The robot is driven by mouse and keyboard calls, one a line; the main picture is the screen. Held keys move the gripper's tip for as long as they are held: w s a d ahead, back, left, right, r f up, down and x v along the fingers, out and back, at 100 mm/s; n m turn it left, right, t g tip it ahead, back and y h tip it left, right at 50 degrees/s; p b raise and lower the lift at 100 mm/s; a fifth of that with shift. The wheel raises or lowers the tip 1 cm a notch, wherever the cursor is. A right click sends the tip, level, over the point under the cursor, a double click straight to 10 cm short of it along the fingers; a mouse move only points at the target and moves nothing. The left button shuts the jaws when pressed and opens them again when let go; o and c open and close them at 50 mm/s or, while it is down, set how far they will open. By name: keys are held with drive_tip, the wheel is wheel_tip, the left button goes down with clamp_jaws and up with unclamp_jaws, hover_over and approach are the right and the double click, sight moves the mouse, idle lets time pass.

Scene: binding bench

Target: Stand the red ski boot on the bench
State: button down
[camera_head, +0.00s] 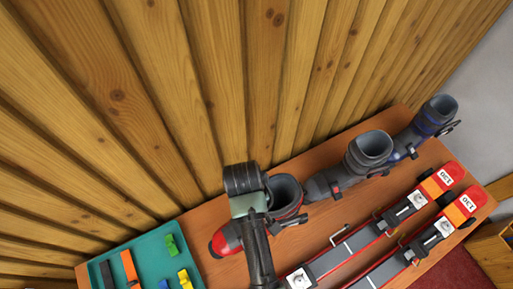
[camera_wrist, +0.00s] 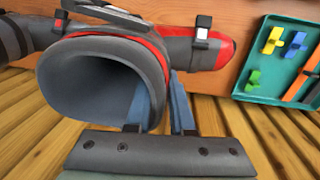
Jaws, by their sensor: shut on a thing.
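The red ski boot (camera_head: 287,190) has a grey cuff and a red toe pointing left, at the back of the bench (camera_head: 340,215). In the wrist view its cuff (camera_wrist: 100,75) opens toward the camera, with the red toe at the upper right. My gripper (camera_wrist: 160,100) is shut on the cuff wall, one blue finger inside the opening and one outside. In the head view my gripper (camera_head: 262,198) covers part of the boot. The sole is hidden, so I cannot tell whether it touches the bench.
A grey boot (camera_head: 368,150) and a blue boot (camera_head: 435,115) stand to the right. Two red skis (camera_head: 345,250) lie in front. A teal tray (camera_head: 150,250) with small tools sits at left. A plank wall (camera_head: 240,80) rises close behind.

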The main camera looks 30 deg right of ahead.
drive_tip(key=shift+w+f, duration=0.15)
drive_tip(key=shift+f, duration=2.15)
drive_tip(key=c, duration=0.8)
unclamp_jaws()
drive_tip(key=shift+f, duration=0.1)
drive_tip(key=shift+a+r, duration=0.25)
drive_tip(key=shift+r, duration=1.8)
drive_tip(key=shift+a+r, duration=0.3)
drive_tip(key=shift+r, duration=1.75)
drive_tip(key=shift+a+r, duration=0.25)
drive_tip(key=shift+r, duration=1.8)
